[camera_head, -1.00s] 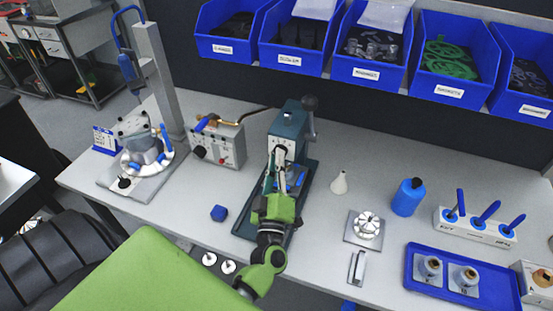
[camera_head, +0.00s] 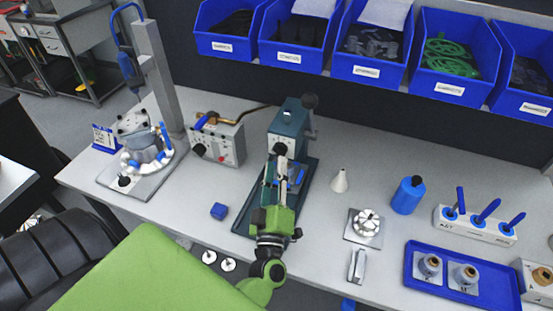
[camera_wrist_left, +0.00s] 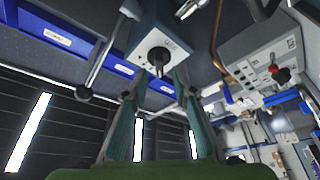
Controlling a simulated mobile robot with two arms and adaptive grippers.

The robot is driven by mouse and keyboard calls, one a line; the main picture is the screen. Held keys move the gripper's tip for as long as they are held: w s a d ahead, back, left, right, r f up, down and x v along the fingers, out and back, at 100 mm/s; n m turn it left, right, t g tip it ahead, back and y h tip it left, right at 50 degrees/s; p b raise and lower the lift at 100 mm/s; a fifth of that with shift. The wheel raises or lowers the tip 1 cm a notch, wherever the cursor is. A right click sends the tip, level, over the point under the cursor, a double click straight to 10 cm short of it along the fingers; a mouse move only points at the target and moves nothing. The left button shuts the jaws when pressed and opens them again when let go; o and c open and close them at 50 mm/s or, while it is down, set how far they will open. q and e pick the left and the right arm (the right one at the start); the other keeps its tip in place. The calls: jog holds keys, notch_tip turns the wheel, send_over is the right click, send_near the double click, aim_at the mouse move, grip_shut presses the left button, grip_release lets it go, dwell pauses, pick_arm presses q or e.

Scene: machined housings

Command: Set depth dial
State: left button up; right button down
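The depth dial (camera_head: 279,149) is a black knob on the front of a teal bench press (camera_head: 291,118). In the left wrist view the dial (camera_wrist_left: 158,57) sits on the pale front plate of the press, with a scale beside it. My left gripper (camera_head: 276,170) is in front of the press, its fingers pointing at the dial. In the left wrist view its two fingers (camera_wrist_left: 161,74) are apart, with the dial between and just beyond the tips. I see no contact with the dial. My right gripper is not in view.
The press's ball-ended lever (camera_head: 310,103) stands at its right. A white cone (camera_head: 340,180), a blue bottle (camera_head: 408,195) and a blue tray (camera_head: 412,262) are to the right.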

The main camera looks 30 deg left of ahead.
pick_arm(q)
jog(key=v, duration=0.8)
jog(key=shift+s+d, duration=0.2)
jog(key=shift+s, duration=0.1)
